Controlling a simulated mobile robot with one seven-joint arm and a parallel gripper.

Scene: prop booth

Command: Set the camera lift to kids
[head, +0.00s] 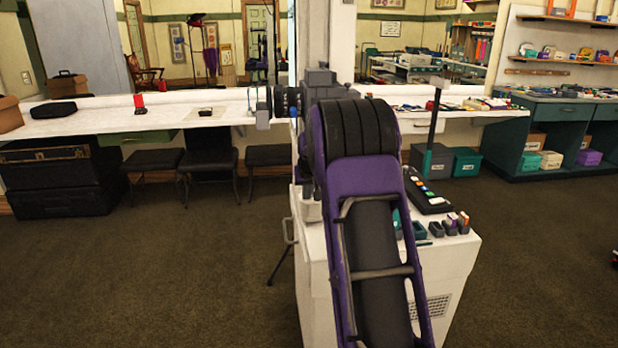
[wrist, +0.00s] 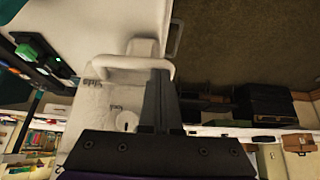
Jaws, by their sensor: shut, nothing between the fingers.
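A white booth cabinet (head: 318,265) stands in front of me, partly hidden behind my purple arm. A grey-white column rises above it (head: 323,45), with a dark camera lens (head: 290,102) on its left side. In the wrist view, a white face carries a pale curved handle (wrist: 115,63), with small dark markings (wrist: 95,86) beside it. I cannot read any lift setting or a "kids" mark. My gripper (wrist: 161,73) is shut and empty, its tips overlapping the handle's right end in the picture. Contact cannot be told. The head view hides the gripper behind my arm.
A dark panel with coloured buttons (head: 428,192) and small bins (head: 450,224) lie on the cabinet top, right of my arm. A white counter (head: 90,123) with stools runs behind. A teal workbench (head: 555,125) stands right. Carpet at left is clear.

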